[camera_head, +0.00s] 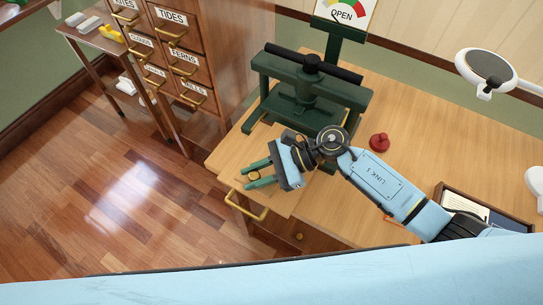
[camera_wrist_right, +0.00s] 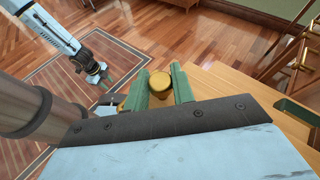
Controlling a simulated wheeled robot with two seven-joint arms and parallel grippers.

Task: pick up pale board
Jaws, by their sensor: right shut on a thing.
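My right gripper (camera_head: 260,178) has green fingers and is low over the left end of the desk. A pale board (camera_head: 236,166) seems to lie at the desk's left end, under and beside the gripper. Its outline is hard to tell from the desk top, and I cannot tell whether the knob belongs to it. My left gripper (camera_wrist_right: 101,78) shows small over the floor in the wrist view; its jaws are unclear.
A dark green press (camera_head: 312,95) stands behind my right gripper. A red knobbed object (camera_head: 379,142) is to its right. A brass drawer handle (camera_head: 246,207) is on the desk front. A labelled drawer cabinet (camera_head: 180,50) stands at the left. The desk's right middle is fairly clear.

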